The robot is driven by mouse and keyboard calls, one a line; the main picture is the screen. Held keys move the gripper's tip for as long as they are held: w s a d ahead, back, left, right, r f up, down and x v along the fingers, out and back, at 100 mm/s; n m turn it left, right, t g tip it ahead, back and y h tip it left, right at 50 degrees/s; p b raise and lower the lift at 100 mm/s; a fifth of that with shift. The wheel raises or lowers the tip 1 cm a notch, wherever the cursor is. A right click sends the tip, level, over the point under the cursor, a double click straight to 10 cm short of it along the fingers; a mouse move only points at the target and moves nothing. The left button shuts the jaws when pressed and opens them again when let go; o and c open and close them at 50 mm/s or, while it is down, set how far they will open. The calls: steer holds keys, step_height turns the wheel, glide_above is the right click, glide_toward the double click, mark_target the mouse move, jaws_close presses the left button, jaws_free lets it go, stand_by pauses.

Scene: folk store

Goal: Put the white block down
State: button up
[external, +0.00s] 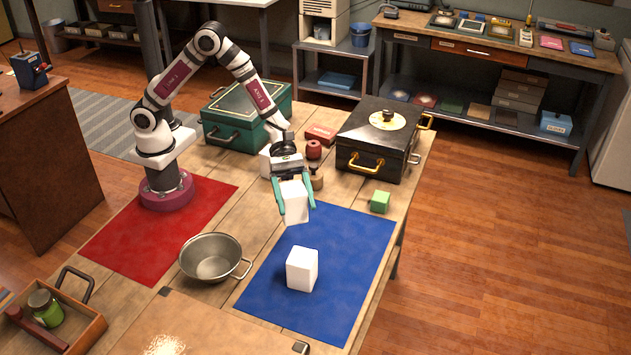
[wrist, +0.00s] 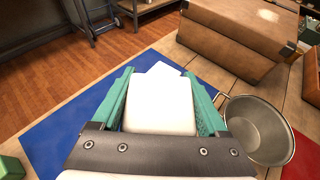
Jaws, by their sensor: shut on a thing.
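My gripper (external: 296,204) has teal fingers and is shut on a white block (external: 294,197). It holds the block in the air, over the upper left part of the blue mat (external: 345,240) in the external view. In the wrist view the held white block (wrist: 160,105) fills the space between the fingers. A second white block (external: 302,269) stands on the blue mat, lower in the picture and apart from the held one. In the wrist view only its top (wrist: 162,69) shows behind the held block.
A metal pan (external: 212,259) stands left of the blue mat. A green block (external: 380,201) sits near its upper right corner. A black case (external: 378,145), a green case (external: 235,120) and red weights (external: 314,150) stand behind. The mat's right part is clear.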

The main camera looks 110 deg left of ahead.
mark_target(306, 193)
steer(key=w, duration=0.1)
steer(key=w+n, duration=0.1)
steer(key=w+t+y, duration=0.1)
steer(key=w, duration=0.1)
steer(key=shift+d+r, duration=0.2)
steer(key=shift+r, duration=0.1)
steer(key=shift+w+a+f, duration=0.85)
steer(key=shift+a+f, duration=0.85)
steer(key=shift+f, duration=0.1)
steer(key=shift+w+a+f, duration=0.9)
steer(key=shift+a+f, duration=0.75)
steer(key=shift+f, duration=0.15)
steer(key=shift+w+a+f, duration=0.85)
steer(key=shift+a+f, duration=0.85)
steer(key=shift+f, duration=0.1)
steer(key=o, duration=1.2)
steer(key=shift+f, duration=0.1)
